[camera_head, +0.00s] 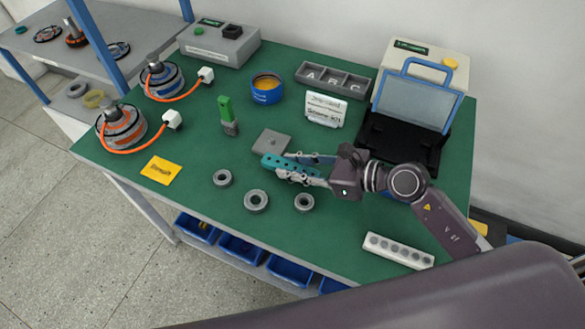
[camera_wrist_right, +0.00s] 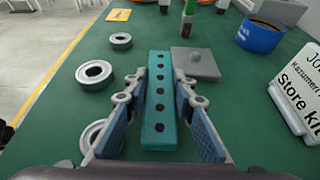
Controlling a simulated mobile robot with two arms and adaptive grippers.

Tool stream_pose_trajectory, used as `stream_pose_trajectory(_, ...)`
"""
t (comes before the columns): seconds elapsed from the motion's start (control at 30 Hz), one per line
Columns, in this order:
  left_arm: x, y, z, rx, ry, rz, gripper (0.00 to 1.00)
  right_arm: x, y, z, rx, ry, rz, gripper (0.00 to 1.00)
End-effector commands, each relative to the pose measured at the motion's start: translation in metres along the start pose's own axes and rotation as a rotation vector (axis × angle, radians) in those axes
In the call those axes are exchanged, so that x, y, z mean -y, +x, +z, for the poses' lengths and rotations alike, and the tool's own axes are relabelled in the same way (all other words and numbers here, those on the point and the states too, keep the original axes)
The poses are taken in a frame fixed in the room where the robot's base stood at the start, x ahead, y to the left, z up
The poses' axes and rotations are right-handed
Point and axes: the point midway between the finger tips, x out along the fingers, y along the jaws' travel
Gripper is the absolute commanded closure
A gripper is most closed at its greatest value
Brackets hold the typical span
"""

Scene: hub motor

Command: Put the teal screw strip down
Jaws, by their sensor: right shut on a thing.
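The teal screw strip (camera_head: 276,162) is between the fingers of my right gripper (camera_head: 298,168), over the middle of the green table. In the right wrist view the strip (camera_wrist_right: 160,100) points away from the camera, with a row of dark holes along its top. The fingers of my right gripper (camera_wrist_right: 160,110) lie along both sides of it. I cannot tell whether the strip touches the table. My left gripper is not in view.
A grey plate with a knob (camera_head: 272,142) lies just beyond the strip. Several grey rings (camera_head: 256,201) lie nearer the front edge. A white sign (camera_head: 325,109) and blue bowl (camera_head: 267,95) stand behind. A pale strip with holes (camera_head: 398,251) lies at the front right.

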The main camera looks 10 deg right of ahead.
Motion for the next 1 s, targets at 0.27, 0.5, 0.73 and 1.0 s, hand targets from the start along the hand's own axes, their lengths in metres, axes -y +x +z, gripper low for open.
stream_pose_trajectory(0.27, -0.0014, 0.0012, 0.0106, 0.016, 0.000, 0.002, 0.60, -0.0001, 0.0045, -0.0103, 0.002, -0.002, 0.000, 1.00)
stream_pose_trajectory(0.5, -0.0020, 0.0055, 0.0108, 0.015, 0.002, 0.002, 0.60, 0.0000, 0.0063, -0.0150, 0.001, -0.002, 0.000, 1.00)
stream_pose_trajectory(0.73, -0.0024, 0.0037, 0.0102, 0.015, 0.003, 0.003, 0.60, -0.0001, 0.0056, -0.0135, 0.000, -0.001, 0.000, 0.59)
stream_pose_trajectory(1.0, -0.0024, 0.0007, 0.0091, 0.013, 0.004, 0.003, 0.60, 0.0000, 0.0042, -0.0100, 0.001, -0.001, 0.000, 0.59)
